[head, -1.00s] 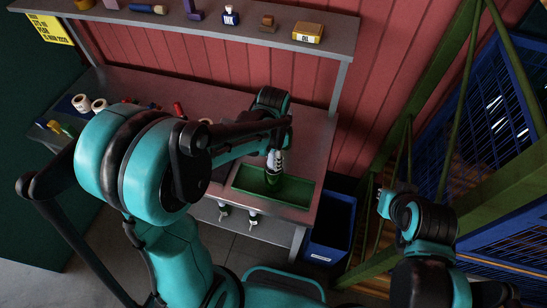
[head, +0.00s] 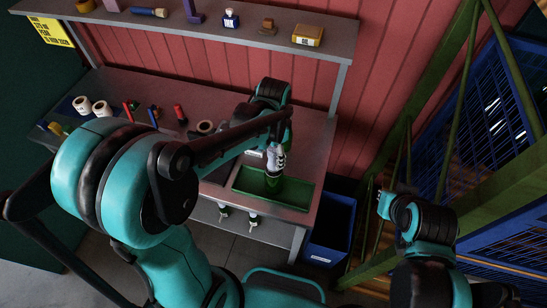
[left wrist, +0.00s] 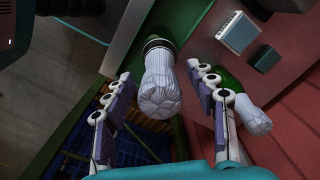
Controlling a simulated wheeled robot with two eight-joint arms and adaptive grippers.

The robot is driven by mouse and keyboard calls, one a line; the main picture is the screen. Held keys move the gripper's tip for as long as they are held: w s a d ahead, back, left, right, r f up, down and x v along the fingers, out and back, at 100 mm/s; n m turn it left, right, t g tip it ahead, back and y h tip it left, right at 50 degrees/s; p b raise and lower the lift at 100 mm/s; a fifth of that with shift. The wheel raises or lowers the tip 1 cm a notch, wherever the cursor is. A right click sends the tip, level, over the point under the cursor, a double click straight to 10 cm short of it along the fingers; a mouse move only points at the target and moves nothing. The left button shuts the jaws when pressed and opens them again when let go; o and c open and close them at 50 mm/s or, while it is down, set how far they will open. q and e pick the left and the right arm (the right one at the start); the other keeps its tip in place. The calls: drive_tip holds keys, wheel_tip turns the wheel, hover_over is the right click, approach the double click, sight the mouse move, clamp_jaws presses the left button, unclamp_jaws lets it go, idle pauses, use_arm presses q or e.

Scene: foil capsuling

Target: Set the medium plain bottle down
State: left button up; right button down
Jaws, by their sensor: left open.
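A dark green bottle (head: 273,183) stands in the green tray (head: 308,192) on the bench. In the left wrist view, a bottle with a white ribbed top (left wrist: 160,85) and a dark band lies between my left fingers, with a gap on each side. My left gripper (head: 276,157) is over the tray at the bottle's top, its fingers apart; it also shows in the left wrist view (left wrist: 160,72). The bottle's lower body is mostly hidden in that view. A second green bottle with a white top (left wrist: 252,115) shows beyond the right finger. My right gripper is not clearly in view.
Tape rolls (head: 90,106) and red tools (head: 180,114) lie on the bench's left part. A shelf (head: 180,22) with small items runs above. A blue bin (head: 330,225) stands right of the bench. A green frame and blue crates (head: 505,100) fill the right.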

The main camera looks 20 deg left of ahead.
use_arm(q)
wheel_tip(320, 180, up, 8)
drive_tip(key=shift+p, duration=0.45)
drive_tip(key=shift+s+r, duration=0.1)
drive_tip(key=shift+r, duration=0.2)
drive_tip(key=shift+s+a+r+n, duration=0.2)
drive_tip(key=shift+s+r+n, duration=0.05)
drive_tip(key=shift+n, duration=0.05)
drive_tip(key=s+a+n+t, duration=0.4)
drive_tip(key=s+n+t, duration=0.3)
drive_tip(key=s+n, duration=0.1)
drive_tip(key=shift+s+a+r+n, duration=0.15)
drive_tip(key=shift+s+r+n, duration=0.25)
drive_tip(key=shift+s, duration=0.4)
